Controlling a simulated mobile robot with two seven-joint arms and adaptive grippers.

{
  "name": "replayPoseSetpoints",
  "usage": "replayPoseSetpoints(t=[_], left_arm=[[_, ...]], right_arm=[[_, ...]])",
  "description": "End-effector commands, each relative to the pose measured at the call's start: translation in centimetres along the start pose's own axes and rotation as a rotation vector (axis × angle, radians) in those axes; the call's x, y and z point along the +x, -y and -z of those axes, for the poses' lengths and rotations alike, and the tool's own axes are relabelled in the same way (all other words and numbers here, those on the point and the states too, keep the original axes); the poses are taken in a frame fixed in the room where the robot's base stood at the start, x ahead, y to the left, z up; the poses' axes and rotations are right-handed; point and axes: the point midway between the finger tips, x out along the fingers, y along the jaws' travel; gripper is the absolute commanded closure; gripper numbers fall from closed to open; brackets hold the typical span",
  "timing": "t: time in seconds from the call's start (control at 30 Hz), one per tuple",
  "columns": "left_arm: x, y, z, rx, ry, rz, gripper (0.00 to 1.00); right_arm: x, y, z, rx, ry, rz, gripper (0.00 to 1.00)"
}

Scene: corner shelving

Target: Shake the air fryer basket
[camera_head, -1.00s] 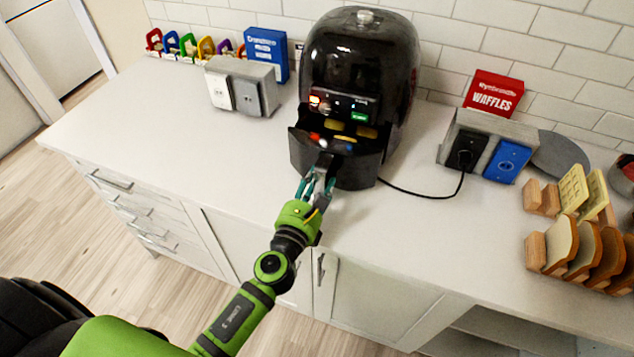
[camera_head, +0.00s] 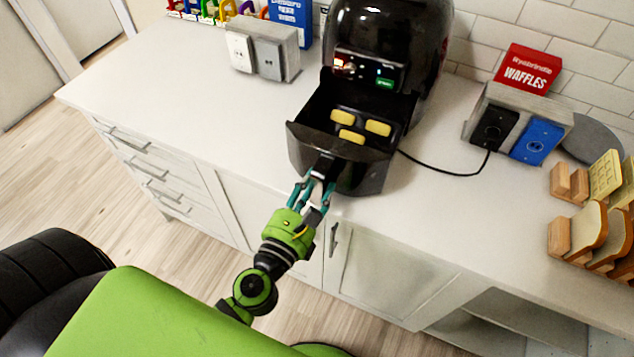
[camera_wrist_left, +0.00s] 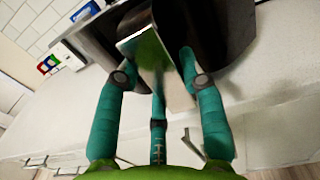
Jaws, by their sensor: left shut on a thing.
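The black air fryer (camera_head: 392,40) stands on the white counter against the tiled wall. Its basket (camera_head: 300,143) is pulled out toward me, and several yellow pieces (camera_head: 350,136) lie inside it. My left gripper (camera_head: 316,180) is shut on the basket handle (camera_head: 322,167) at the front. In the left wrist view the teal fingers (camera_wrist_left: 158,85) close around the handle (camera_wrist_left: 146,50), with the dark basket front behind it. The back of the basket is still under the fryer body. My right gripper is not in view.
A grey outlet box (camera_head: 263,55) stands left of the fryer. A second outlet box (camera_head: 518,118) with the fryer's cord stands right, by a red waffles box (camera_head: 527,68). Bread slices in wooden racks (camera_head: 600,220) are at far right. The counter's left part is clear.

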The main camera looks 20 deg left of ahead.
Motion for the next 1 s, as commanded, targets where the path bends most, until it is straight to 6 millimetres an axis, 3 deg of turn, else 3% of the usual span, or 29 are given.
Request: replayPoseSetpoints(t=[0.07, 0.1, 0.13, 0.17, 0.63, 0.77, 1.0], left_arm=[[0.0, 0.0, 0.1, -0.001, -0.002, 0.0, 1.0], [0.0, 0.0, 0.1, -0.001, -0.002, 0.0, 0.53], [0.0, 0.0, 0.1, -0.001, -0.002, 0.0, 0.41], [0.0, 0.0, 0.1, -0.001, -0.002, 0.0, 0.35], [-0.9, 0.0, 0.2, 0.003, -0.005, -0.001, 0.35], [-2.7, 0.0, 0.1, 0.003, -0.005, 0.001, 0.35], [-8.1, 0.1, 0.1, 0.003, -0.006, 0.006, 0.35]], right_arm=[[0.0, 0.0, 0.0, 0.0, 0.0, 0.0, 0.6], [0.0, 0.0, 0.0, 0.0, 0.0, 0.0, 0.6], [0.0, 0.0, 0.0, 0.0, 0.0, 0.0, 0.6], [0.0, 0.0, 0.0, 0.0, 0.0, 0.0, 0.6], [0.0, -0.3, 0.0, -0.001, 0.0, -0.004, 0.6], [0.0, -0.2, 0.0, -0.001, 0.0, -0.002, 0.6], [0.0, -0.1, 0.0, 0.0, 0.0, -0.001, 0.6]])
